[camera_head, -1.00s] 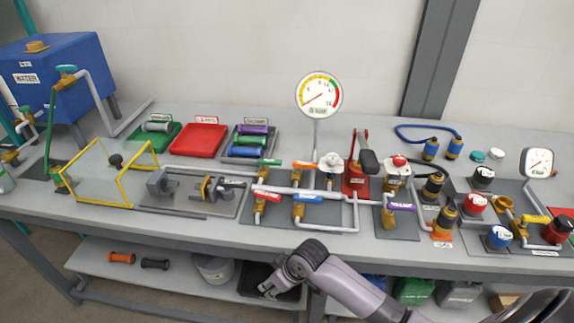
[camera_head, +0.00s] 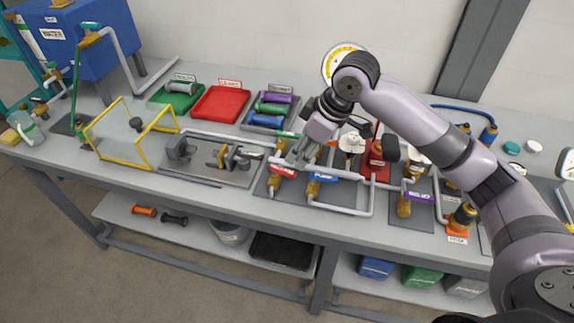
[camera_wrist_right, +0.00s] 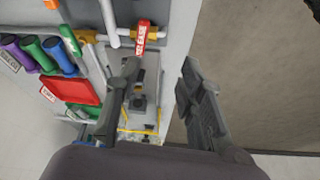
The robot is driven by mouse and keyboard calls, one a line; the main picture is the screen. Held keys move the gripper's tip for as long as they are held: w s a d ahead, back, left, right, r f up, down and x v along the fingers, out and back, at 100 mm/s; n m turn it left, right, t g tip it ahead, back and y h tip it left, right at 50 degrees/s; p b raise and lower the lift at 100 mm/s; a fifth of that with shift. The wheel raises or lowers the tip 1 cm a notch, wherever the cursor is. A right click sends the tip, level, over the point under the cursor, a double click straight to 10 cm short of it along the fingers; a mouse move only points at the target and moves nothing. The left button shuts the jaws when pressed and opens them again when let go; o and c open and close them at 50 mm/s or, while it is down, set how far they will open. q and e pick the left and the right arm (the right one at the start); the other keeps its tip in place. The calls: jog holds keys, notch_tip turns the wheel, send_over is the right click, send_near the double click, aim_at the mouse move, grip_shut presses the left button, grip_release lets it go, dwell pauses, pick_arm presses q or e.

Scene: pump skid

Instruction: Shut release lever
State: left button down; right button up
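The release lever (camera_head: 283,170) is a red handle on a brass valve at the left end of the pipe manifold. In the right wrist view the red lever (camera_wrist_right: 141,38) shows its white label, just past the tip of the left-hand finger. My right gripper (camera_head: 295,160) is over the manifold, close above and beside the lever; contact cannot be told in the head view. In the right wrist view the gripper (camera_wrist_right: 160,72) has its two fingers wide apart with nothing between them. My left gripper is out of view.
A blue-handled valve (camera_head: 321,178) is just right of the lever. The clamp plate (camera_head: 205,177) lies to the left, with the yellow-framed guard (camera_head: 118,149) beyond it. A red tray (camera_head: 222,105) is behind. My right arm hides part of the gauge and right bench.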

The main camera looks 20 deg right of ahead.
send_near(284, 170)
jog(key=p+x, duration=0.2)
jog(key=x, duration=0.6)
jog(key=shift+f+p, duration=0.1)
jog(key=shift+p, duration=0.2)
jog(key=shift+c, duration=0.2)
grip_shut()
dwell(0.4)
